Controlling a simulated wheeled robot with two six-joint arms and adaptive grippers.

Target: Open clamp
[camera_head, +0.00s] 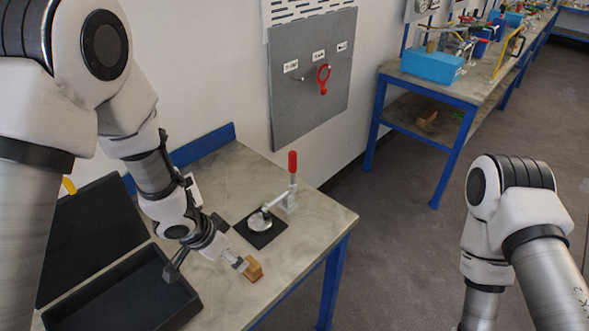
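The clamp (288,202) stands on the near table toward its right side. Its red handle (292,162) points straight up. Its metal arm reaches left and down onto a round, light part (260,221) on a black square pad (266,238). My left gripper (207,267) is low over the table, left of and nearer than the clamp. Its fingers look spread wide apart, with nothing seen between them. It is apart from the clamp. My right gripper is out of the picture; only part of the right arm shows.
A small wooden block (254,269) lies beside the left gripper's right finger; I cannot tell whether they touch. A black open case (187,312) is at the table's left. A grey wall panel (315,85) hangs behind. Bare tabletop (318,228) lies right of the clamp.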

